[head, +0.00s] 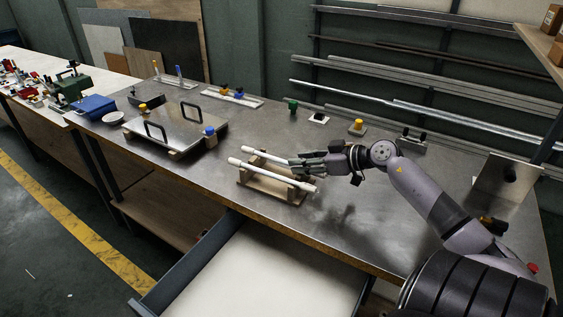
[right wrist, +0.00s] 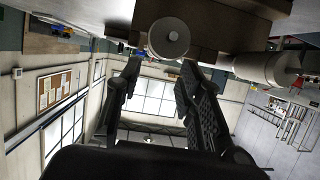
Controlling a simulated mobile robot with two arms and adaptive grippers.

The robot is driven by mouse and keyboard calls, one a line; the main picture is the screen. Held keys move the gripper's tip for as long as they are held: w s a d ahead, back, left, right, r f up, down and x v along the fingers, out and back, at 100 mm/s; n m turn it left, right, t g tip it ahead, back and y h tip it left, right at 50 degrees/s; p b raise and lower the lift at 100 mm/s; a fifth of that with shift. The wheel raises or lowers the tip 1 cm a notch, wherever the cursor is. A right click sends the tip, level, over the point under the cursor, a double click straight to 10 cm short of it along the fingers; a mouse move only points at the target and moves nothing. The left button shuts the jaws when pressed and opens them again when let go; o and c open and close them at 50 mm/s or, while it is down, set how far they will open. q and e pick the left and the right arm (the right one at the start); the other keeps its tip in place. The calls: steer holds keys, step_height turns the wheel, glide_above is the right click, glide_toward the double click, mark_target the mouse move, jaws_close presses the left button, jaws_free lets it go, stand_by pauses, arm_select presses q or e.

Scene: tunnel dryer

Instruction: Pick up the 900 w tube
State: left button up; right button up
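Two white tubes lie side by side on a wooden rack (head: 257,184) on the metal bench. The front tube (head: 272,174) shows full length; the rear tube (head: 265,155) is partly hidden at its right end by my right gripper. No wattage marking is readable, so I cannot tell which is the 900 W tube. My right gripper (head: 300,163) is at the rear tube's right end. In the right wrist view my right gripper (right wrist: 160,75) is open, with one round tube end (right wrist: 168,38) just beyond the fingertips, roughly between them. Another tube (right wrist: 262,68) is off to the right. My left gripper is out of view.
A metal plate with two black handles (head: 180,125) stands left of the rack. An open drawer (head: 265,270) juts out in front. The bench right of the rack is mostly clear.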

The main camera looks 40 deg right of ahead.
mark_target(282, 161)
steer(key=shift+w+f, duration=0.1)
steer(key=shift+w, duration=0.2)
steer(key=x, duration=0.4)
steer(key=shift+w+d, duration=0.15)
steer(key=shift+d, duration=0.2)
steer(key=shift+w+a+f, duration=0.15)
steer(key=shift+w+f, duration=0.05)
steer(key=shift+w, duration=0.05)
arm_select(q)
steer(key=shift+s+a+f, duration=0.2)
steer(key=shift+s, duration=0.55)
arm_select(e)
steer(key=shift+c, duration=0.6)
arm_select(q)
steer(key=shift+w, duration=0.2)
arm_select(e)
jaws_close()
